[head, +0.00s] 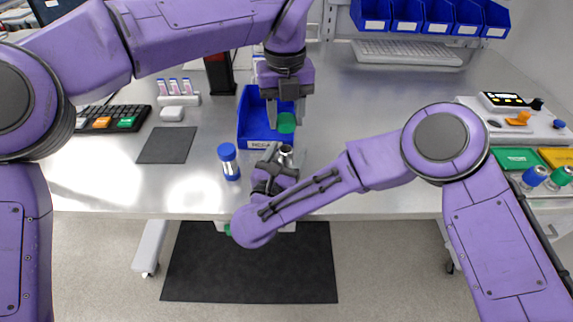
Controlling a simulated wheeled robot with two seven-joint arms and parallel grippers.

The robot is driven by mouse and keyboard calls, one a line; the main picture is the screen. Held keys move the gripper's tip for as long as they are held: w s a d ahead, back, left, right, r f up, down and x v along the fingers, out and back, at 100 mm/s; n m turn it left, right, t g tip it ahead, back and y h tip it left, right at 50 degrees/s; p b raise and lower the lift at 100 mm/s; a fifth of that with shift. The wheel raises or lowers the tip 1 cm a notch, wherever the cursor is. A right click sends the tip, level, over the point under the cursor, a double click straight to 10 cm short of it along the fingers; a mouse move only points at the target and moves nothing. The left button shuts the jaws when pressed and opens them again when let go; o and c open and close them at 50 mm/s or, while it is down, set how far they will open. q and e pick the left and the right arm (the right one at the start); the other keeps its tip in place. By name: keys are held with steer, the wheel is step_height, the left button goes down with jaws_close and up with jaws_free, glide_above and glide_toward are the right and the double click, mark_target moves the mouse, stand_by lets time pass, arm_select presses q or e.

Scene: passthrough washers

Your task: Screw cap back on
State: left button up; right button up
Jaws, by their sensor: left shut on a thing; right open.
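A green cap (286,123) is held between the fingers of my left gripper (287,112), which points down over the front middle of the table. Just below it in the picture is a small silvery, round-topped piece (286,150), probably the uncapped body. My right gripper (283,160) is open, with its fingers on either side of this piece. The cap and the silvery piece look apart, but I cannot tell the height between them. The lower part of the silvery piece is hidden by my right gripper.
A blue bin (246,132) stands right behind and left of the grippers. A blue-capped bottle (229,162) stands close on the left. A dark mat (167,146) and a white rack of pink tubes (180,100) lie farther left. The table right of the bin is clear.

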mark_target(286, 150)
arm_select(q)
steer(key=shift+w, duration=0.15)
arm_select(e)
steer(key=shift+x, duration=0.9)
steer(key=shift+f, duration=0.1)
steer(key=shift+s, duration=0.1)
jaws_close()
arm_select(q)
steer(key=shift+f, duration=2.55)
steer(key=shift+f, duration=0.85)
steer(key=shift+f, duration=0.55)
steer(key=shift+f, duration=0.2)
arm_select(e)
steer(key=shift+a, duration=0.1)
